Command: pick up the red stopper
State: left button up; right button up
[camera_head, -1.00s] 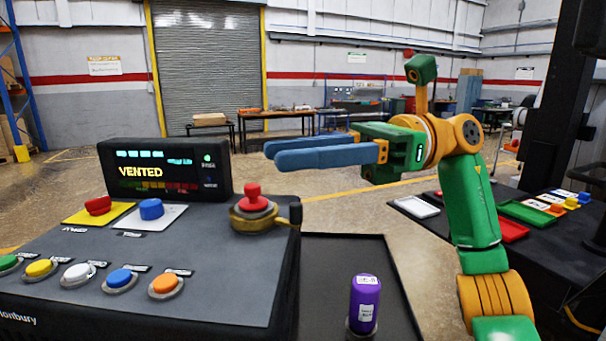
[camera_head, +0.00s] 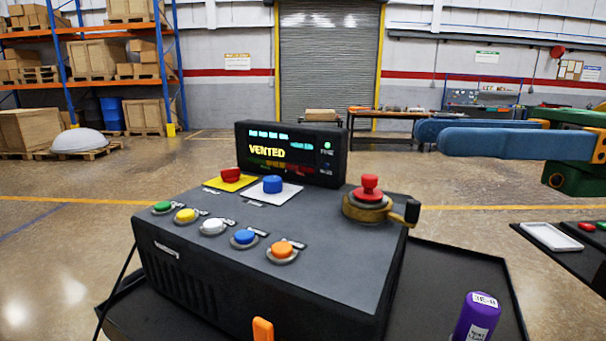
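The red stopper (camera_head: 370,187) is a small red knob with a wider red base. It sits upright in a brass ring (camera_head: 352,211) at the back right corner of the dark control box (camera_head: 330,250). A dark-ended handle (camera_head: 411,212) sticks out from the ring to the right. My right gripper (camera_head: 428,136) has two long blue fingers pointing left. They are apart with nothing between them. The fingers appear above and to the right of the stopper, not touching it. My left gripper is out of view.
The display (camera_head: 290,152) reads VENTED. Red (camera_head: 231,175) and blue (camera_head: 272,184) buttons and a row of coloured buttons share the box top. A purple cylinder (camera_head: 476,318) stands on the black tray (camera_head: 437,290) at right. A white tray (camera_head: 551,237) lies farther right.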

aim_at(367, 193)
jog(key=k+l, duration=0.7)
jog(key=l, duration=0.2)
